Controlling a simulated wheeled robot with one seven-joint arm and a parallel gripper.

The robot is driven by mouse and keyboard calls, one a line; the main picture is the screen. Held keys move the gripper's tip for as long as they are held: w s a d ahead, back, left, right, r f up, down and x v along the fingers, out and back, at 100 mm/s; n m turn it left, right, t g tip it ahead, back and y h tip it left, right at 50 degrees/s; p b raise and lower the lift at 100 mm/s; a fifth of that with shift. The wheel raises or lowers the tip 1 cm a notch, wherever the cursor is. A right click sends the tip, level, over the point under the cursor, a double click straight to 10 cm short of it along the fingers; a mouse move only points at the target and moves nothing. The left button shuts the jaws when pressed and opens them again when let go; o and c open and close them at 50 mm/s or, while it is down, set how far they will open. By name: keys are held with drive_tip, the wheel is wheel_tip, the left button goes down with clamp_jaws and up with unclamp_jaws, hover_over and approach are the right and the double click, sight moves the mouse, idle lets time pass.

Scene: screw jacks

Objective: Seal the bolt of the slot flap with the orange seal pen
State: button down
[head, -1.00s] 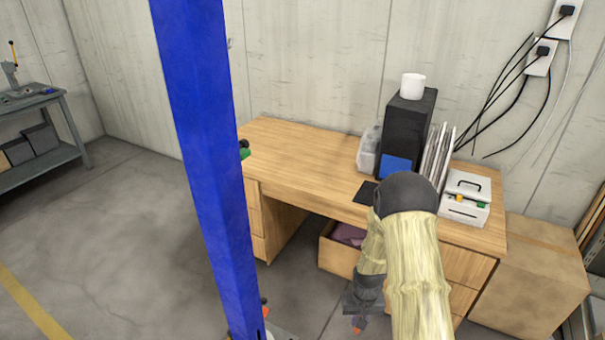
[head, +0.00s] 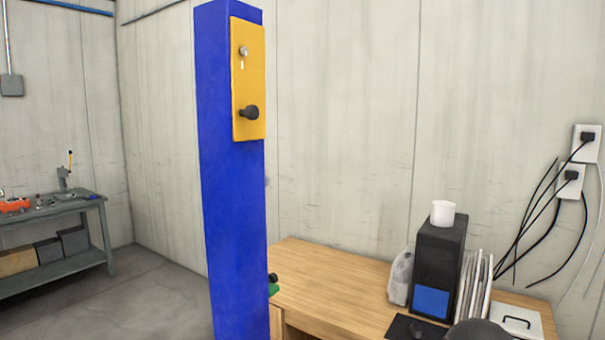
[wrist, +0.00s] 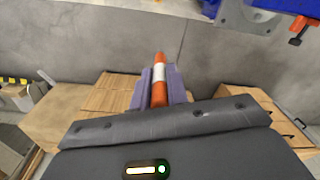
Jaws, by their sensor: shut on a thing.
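The slot flap (head: 249,85) is a yellow plate high on the side of a blue post (head: 230,200) in the head view. A round silver bolt head (head: 244,52) with a short white mark below it sits near its top. A black knob (head: 249,112) sits lower on it. In the wrist view my gripper (wrist: 160,82) is shut on the orange seal pen (wrist: 159,72), which has a white band and points away from the palm. The pen is well apart from the flap. My gripper is out of the head view.
A wooden desk (head: 320,285) stands behind the post, with a black computer tower (head: 439,262), a white cup (head: 442,213) and a white box (head: 516,322). A grey workbench (head: 50,212) stands at the left. In the wrist view the post's grey base plate (wrist: 245,17) shows at the top.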

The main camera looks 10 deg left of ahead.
drive_tip(key=w+a+r+m+t+y, duration=0.15)
drive_tip(key=w+a+r, duration=0.25)
drive_tip(key=r, duration=0.7)
drive_tip(key=w+a+r+t+y+p, duration=0.15)
drive_tip(key=w+a+r, duration=0.3)
drive_tip(key=r, duration=0.55)
drive_tip(key=w+a+r+t, duration=0.2)
drive_tip(key=w+a+r, duration=0.25)
drive_tip(key=r, duration=0.65)
drive_tip(key=a+r+t+y, duration=0.2)
drive_tip(key=a+r+t, duration=0.15)
drive_tip(key=r, duration=1.15)
drive_tip(key=s+a+r+t+y, duration=0.15)
drive_tip(key=s+r, duration=0.25)
drive_tip(key=r, duration=0.4)
drive_tip(key=s+a+r+t+y+p, duration=0.1)
drive_tip(key=s+a+r, duration=0.2)
drive_tip(key=r, duration=0.5)
drive_tip(key=s+a+r+t+y, duration=0.15)
drive_tip(key=s+r, duration=0.25)
drive_tip(key=r, duration=0.5)
drive_tip(key=s+r+n+y+p, duration=0.1)
drive_tip(key=s+r+y, duration=0.2)
drive_tip(key=s+r, duration=1.4)
drive_tip(key=shift+s+r, duration=0.2)
drive_tip(key=shift+r, duration=0.65)
drive_tip(key=shift+a+n, duration=0.1)
drive_tip(key=shift+n, duration=0.15)
